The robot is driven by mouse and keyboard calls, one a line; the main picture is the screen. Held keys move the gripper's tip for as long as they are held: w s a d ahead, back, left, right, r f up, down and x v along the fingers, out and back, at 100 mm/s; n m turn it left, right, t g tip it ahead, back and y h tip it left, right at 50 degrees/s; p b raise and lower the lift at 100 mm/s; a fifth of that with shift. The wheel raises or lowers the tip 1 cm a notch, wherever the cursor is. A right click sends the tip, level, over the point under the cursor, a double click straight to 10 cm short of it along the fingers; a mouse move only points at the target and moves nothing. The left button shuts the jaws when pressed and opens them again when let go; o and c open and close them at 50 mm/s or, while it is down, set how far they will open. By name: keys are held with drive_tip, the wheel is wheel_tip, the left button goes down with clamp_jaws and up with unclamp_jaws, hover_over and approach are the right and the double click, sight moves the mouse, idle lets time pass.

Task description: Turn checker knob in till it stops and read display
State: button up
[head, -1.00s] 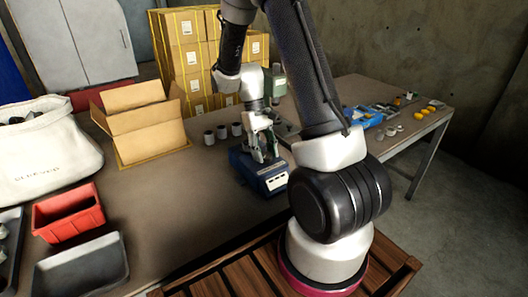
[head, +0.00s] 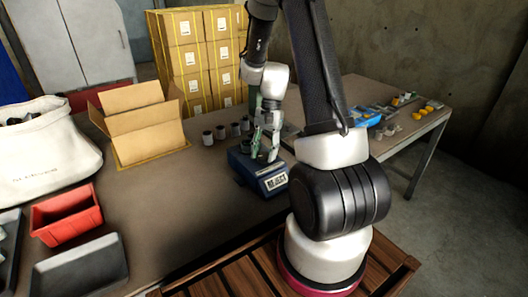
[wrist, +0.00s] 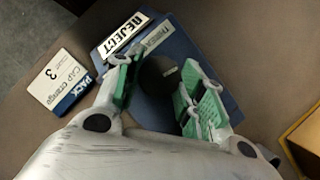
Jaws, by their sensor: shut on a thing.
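The checker is a blue box (head: 242,168) on the table. Its display (head: 277,182) reads REJECT, and it also shows in the wrist view (wrist: 127,33). My gripper (head: 265,152) is above the checker, reaching down onto its top. In the wrist view my gripper's green-padded fingers (wrist: 155,88) are on either side of a dark round knob (wrist: 160,74) and shut on it. The knob's lower part is hidden by the fingers and my wrist.
In the wrist view, a card (wrist: 60,82) reads PACK, CAP orange, COUNT 3. Several small dark pots (head: 221,132) stand behind the checker. An open cardboard box (head: 145,135), a red bin (head: 67,212) and a white sack (head: 45,155) are at left. The table between is clear.

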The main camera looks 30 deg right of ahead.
drive_tip(key=m+t, duration=0.1)
drive_tip(key=m, duration=0.2)
drive_tip(key=m+t, duration=0.1)
drive_tip(key=m, duration=0.2)
drive_tip(key=shift+s+y, duration=0.1)
drive_tip(key=shift+y, duration=0.3)
idle(0.3)
drive_tip(key=o, duration=1)
drive_tip(key=shift+d+r, duration=0.1)
drive_tip(key=v, duration=1.1)
drive_tip(key=shift+s+r, duration=0.2)
drive_tip(key=shift+r, duration=0.15)
drive_tip(key=shift+d, duration=0.1)
